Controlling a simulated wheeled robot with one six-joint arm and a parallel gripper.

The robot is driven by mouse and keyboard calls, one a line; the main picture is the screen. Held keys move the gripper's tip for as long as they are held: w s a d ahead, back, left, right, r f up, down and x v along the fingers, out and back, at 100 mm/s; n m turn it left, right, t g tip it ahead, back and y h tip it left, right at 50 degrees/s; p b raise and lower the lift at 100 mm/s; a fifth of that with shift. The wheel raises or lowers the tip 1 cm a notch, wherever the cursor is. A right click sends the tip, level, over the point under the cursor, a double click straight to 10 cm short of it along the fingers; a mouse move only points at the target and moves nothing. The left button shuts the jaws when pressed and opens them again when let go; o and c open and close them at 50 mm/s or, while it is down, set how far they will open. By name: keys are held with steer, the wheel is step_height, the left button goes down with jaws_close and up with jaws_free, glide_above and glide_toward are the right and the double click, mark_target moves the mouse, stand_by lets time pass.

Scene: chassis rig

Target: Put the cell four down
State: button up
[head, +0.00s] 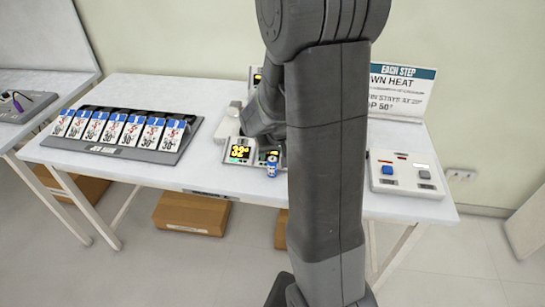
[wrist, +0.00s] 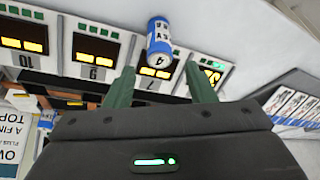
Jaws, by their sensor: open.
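Cell four (wrist: 159,42) is a small blue and white cylinder with a "4" on its end. In the wrist view it is just beyond and between my fingertips, in front of a row of bays with lit displays. It also shows in the head view as a small blue and white can (head: 272,170) at the front of the display unit (head: 240,151). My gripper (wrist: 160,68) is open, with one green finger on each side of the cell's near end. I cannot tell whether the fingers touch it. In the head view my arm hides the gripper and much of the unit.
A dark rack (head: 170,155) with several white and blue cards is on the table's left. A box with blue and grey buttons (head: 406,174) is at the right, below a sign (head: 402,92). Bare white tabletop (head: 208,112) lies between rack and unit.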

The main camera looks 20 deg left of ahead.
mark_target(272, 159)
steer(key=v, duration=0.8)
steer(key=shift+f, duration=0.15)
steer(key=x, duration=1.2)
steer(key=shift+f, duration=0.35)
steer(key=shift+f+b, duration=0.2)
steer(key=shift+b, duration=0.4)
steer(key=shift+r, duration=0.15)
steer(key=shift+r+p, duration=0.1)
steer(key=shift+p, duration=0.2)
